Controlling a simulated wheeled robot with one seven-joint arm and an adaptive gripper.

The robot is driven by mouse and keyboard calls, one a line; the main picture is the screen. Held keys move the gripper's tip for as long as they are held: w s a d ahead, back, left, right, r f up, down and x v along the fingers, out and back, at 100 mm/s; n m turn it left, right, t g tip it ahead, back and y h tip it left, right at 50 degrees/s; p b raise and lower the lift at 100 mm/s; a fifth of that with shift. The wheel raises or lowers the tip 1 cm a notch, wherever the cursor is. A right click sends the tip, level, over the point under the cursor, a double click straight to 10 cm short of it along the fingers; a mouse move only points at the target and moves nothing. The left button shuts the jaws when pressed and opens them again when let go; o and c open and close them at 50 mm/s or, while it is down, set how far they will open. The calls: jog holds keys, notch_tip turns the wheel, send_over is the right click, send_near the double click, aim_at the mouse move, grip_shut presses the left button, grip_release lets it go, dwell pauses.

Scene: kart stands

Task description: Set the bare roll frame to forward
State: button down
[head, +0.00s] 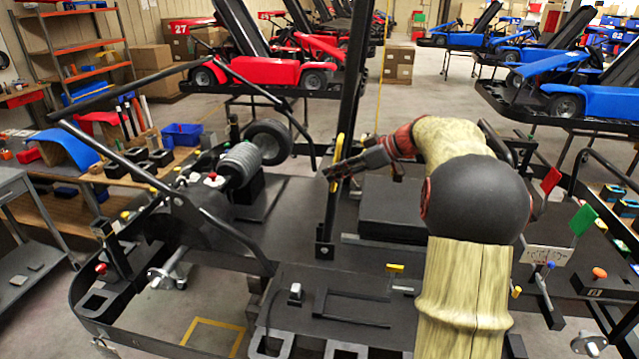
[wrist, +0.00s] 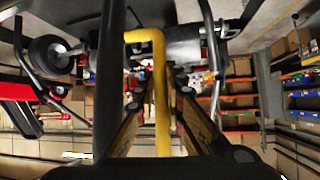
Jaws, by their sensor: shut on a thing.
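The bare roll frame (head: 351,90) shows as a black bar standing nearly upright on the dark deck of the near kart stand, leaning slightly right toward its top. Its top runs out of the head view, and its foot sits in a small black bracket (head: 325,248). A yellow handle (head: 336,150) is on the bar. My gripper (head: 338,171) reaches in from the right and is shut on this handle. In the wrist view the yellow handle (wrist: 161,90) runs down between my two fingers, bent at its top. The exact finger contact is partly hidden.
A bare chassis (head: 200,215) with long slanted black tubes and a ribbed engine (head: 240,165) stands left of the frame. A low black box (head: 393,210) lies right of it. Red karts (head: 265,70) and blue karts (head: 580,95) stand behind. Concrete floor shows between.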

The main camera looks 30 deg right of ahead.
jog(key=shift+s+d+f+t+y+b, duration=0.15)
jog(key=shift+s+d+t+y+b, duration=0.1)
jog(key=shift+s+d+b, duration=0.4)
jog(key=shift+s+d+f+t+y+b, duration=0.15)
jog(key=shift+s+d+t+b, duration=0.1)
jog(key=shift+s+d+b, duration=0.35)
jog(key=c, duration=2.1)
grip_release()
jog(key=shift+s+d, duration=0.1)
jog(key=shift+d, duration=0.1)
jog(key=shift+o, duration=1.3)
jog(key=shift+a, duration=0.1)
jog(key=v, duration=1.2)
